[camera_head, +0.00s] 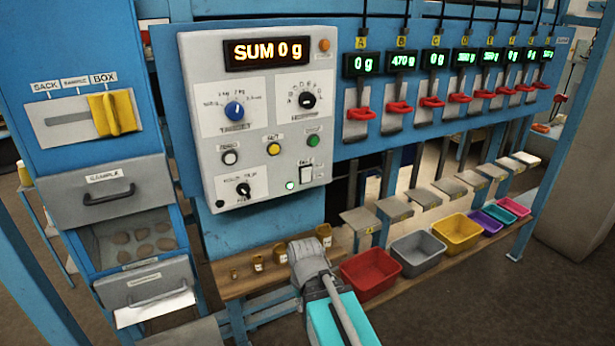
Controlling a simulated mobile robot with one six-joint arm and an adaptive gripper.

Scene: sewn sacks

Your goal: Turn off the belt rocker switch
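The control panel (255,115) is a light grey box on the blue frame, with a display reading "SUM 0 g". A small white rocker switch (305,174) sits at its lower right under a label too small to read; I take it for the belt rocker switch. A small green lamp (290,185) glows just left of it. Which side of the rocker is pressed is too small to tell. Part of my arm (310,262) shows at the bottom centre, below the panel and apart from it. My gripper's fingers are not visible.
A knob (234,110), another knob (307,99) and several round buttons share the panel. Red levers (361,113) line the right side under green displays. Coloured bins (369,273) and small brass weights (324,234) stand on the wooden shelf below. Drawers (108,192) are at left.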

